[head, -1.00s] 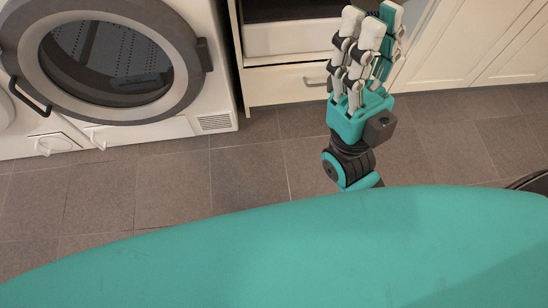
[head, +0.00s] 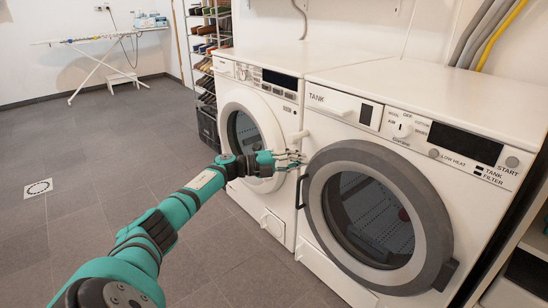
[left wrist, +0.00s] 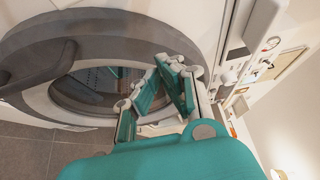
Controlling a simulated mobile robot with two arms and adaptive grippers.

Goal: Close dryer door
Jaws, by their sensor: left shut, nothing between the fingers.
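The dryer (head: 370,110) is the right white machine in the head view, with TANK and LOW HEAT on its panel. Its round door (head: 345,155) has a dark grey ring, a dark glass window and a handle (head: 300,192) on the left. The door looks flush or nearly so; I cannot tell if it is latched. My left gripper (head: 293,161) is shut and empty near the door's upper left edge, by the gap between the machines. I cannot tell if it touches. In the left wrist view my fingers (left wrist: 165,92) show before the grey door ring (left wrist: 110,45). My right gripper is not in view.
A washing machine (head: 252,62) with a round door (head: 240,103) stands left of the dryer. A shoe rack (head: 206,45) and an ironing board (head: 95,39) are farther back. A cabinet edge is at the lower right.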

